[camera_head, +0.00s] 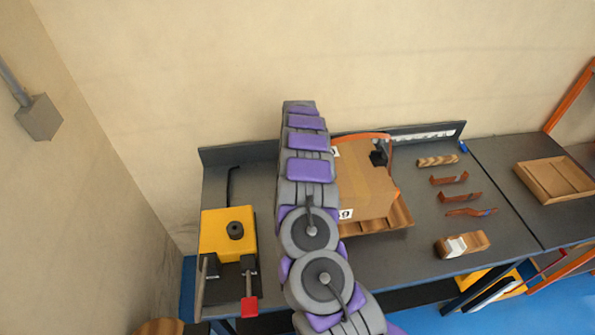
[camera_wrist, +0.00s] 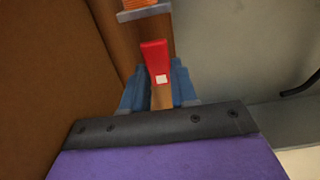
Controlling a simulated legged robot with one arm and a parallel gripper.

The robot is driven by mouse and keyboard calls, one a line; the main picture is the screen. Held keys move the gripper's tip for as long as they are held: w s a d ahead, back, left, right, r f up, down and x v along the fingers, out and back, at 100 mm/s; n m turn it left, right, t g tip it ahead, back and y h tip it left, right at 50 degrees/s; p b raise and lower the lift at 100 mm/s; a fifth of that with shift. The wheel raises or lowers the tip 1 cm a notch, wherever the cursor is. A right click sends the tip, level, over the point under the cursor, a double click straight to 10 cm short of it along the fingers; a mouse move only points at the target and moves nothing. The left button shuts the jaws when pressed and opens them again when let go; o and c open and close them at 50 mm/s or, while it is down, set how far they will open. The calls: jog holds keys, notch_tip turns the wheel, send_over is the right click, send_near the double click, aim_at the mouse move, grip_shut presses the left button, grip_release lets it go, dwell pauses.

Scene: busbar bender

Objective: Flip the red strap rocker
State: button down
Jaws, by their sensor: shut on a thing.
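The red strap rocker (camera_wrist: 155,58) is a small red block with a white square near its lower end. It shows in the wrist view in front of a brown upright surface. My gripper (camera_wrist: 160,90) has its blue fingers on both sides of the rocker's lower end and is shut on it. A tan strip shows between the fingers below the white square. In the head view my arm stands in front of the bench and hides the gripper; I cannot make out the rocker there.
A cardboard box (camera_head: 362,180) stands right beside my arm. A yellow machine (camera_head: 227,231) with a red-tipped lever (camera_head: 250,307) is at the bench's left. Bent copper strips (camera_head: 460,197) and wooden blocks (camera_head: 462,244) lie at right. A wooden tray (camera_head: 555,179) is farther right.

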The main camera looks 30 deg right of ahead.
jog(key=c, duration=0.9)
grip_release()
jog(key=shift+r, duration=0.1)
notch_tip(320, 180, up, 17)
jog(key=shift+w+d+r+p, duration=0.1)
jog(key=shift+p, duration=1.15)
